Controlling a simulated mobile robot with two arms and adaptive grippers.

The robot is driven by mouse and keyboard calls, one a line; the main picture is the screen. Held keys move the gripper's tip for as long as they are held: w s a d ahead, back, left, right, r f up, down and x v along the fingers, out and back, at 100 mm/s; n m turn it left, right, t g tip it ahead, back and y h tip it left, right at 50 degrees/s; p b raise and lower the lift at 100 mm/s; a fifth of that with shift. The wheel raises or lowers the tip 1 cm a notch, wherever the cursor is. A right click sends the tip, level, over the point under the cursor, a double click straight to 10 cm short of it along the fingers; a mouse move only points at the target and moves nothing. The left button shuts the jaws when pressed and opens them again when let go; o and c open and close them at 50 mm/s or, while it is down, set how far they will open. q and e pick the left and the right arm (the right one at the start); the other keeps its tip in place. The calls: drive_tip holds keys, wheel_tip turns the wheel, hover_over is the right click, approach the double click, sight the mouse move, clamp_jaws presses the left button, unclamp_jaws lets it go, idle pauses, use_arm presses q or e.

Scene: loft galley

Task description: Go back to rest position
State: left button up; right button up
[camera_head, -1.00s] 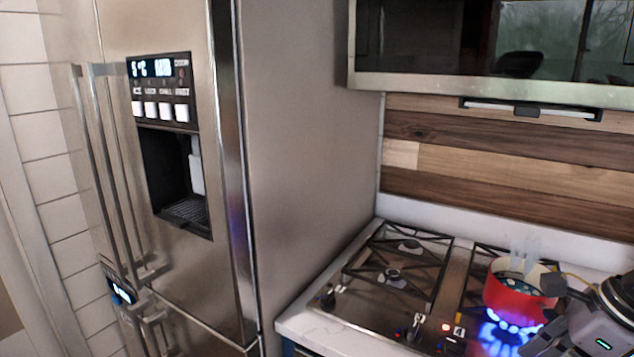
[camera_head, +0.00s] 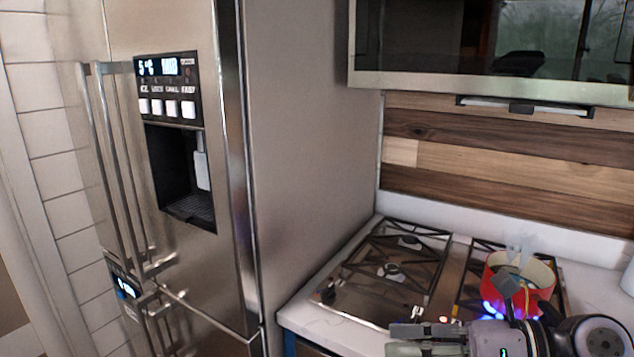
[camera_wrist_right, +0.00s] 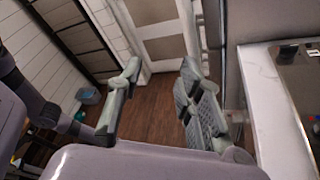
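My right gripper (camera_head: 394,340) is at the bottom of the head view, in front of the hob, its fingers pointing left. In the right wrist view its two fingers (camera_wrist_right: 160,72) are apart with nothing between them, above the wooden floor. The red pot (camera_head: 520,282) stands on a lit burner with blue flame under it, behind my right wrist, which hides its lower part. Steam rises from it. My left gripper is not in the head view; a grey arm part at the left of the right wrist view may be my left arm, its finger state unclear.
The gas hob (camera_head: 388,278) is set in a white counter (camera_head: 300,318). A steel fridge (camera_head: 310,130) with long handles stands at the left. A dark-fronted oven or cabinet (camera_head: 440,45) hangs above. In the right wrist view the wooden floor (camera_wrist_right: 150,115) is clear, with a small bin (camera_wrist_right: 90,95) by the wall.

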drive_tip(key=w+r+m+t+y, duration=0.3)
drive_tip(key=r+m+t, duration=0.2)
drive_tip(key=m+t, duration=0.45)
drive_tip(key=w+d+f+m+t+h, duration=0.2)
drive_tip(key=w+d+m+t+h, duration=0.3)
drive_tip(key=m, duration=0.7)
drive_tip(key=s+d+f+m+g+h, duration=0.2)
drive_tip(key=d+f+m+h, duration=0.2)
drive_tip(key=f+m+h, duration=0.4)
drive_tip(key=s+d+f+m+g+h, duration=0.25)
drive_tip(key=f+m+h, duration=0.35)
drive_tip(key=f+m, duration=0.3)
drive_tip(key=s+a+f+m+g+y, duration=0.15)
drive_tip(key=s+f+g, duration=0.35)
drive_tip(key=s+f, duration=0.5)
drive_tip(key=s+a+f+m+g, duration=0.25)
drive_tip(key=s+f+g, duration=0.35)
drive_tip(key=s+f, duration=0.4)
wheel_tip(320, 180, down, 24)
drive_tip(key=s+g, duration=0.1)
drive_tip(key=s, duration=0.1)
drive_tip(key=s+d+f, duration=0.2)
drive_tip(key=s+f, duration=0.6)
drive_tip(key=s+d+f+g, duration=0.1)
drive_tip(key=s+f, duration=0.7)
drive_tip(key=s, duration=0.1)
drive_tip(key=shift+d+f, duration=0.3)
drive_tip(key=shift+d, duration=0.05)
